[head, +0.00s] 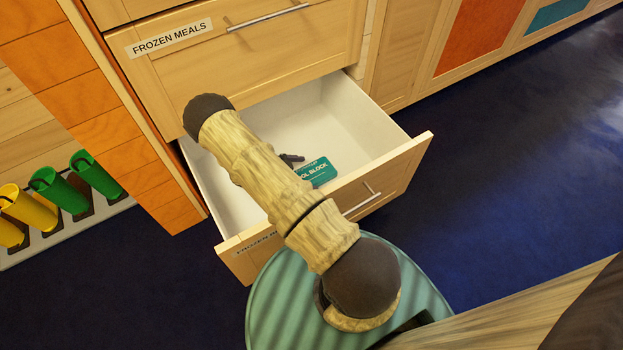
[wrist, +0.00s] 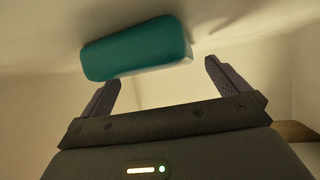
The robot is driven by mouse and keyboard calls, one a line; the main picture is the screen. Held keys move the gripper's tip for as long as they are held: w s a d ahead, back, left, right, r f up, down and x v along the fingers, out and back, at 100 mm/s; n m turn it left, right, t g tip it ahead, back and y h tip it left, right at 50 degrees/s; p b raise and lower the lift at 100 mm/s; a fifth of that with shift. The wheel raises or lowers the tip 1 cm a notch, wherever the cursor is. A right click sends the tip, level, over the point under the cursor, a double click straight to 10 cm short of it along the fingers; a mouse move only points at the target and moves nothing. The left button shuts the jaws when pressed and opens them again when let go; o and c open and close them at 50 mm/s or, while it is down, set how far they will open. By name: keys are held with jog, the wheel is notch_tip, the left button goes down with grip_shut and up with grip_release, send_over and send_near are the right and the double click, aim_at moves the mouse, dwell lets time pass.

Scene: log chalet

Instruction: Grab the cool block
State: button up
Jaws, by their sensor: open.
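The cool block (head: 318,171) is a teal block with white lettering, lying on the white floor of the open lower drawer (head: 350,110). My arm hides part of it in the head view. In the wrist view the block (wrist: 137,47) lies beyond the fingertips, across the gap between them. My gripper (wrist: 160,78) is open and empty, inside the drawer. In the head view only a dark finger (head: 292,158) shows beside the block, and the rest of the gripper is behind my arm.
A closed drawer labelled FROZEN MEALS (head: 235,45) is above the open one. The open drawer's front panel (head: 390,180) stands out over the dark blue floor (head: 500,150). Green and yellow cylinders (head: 60,190) stand in a rack at the left. The floor at the right is clear.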

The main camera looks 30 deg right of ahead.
jog(key=shift+x, duration=0.9)
jog(key=c, duration=1.2)
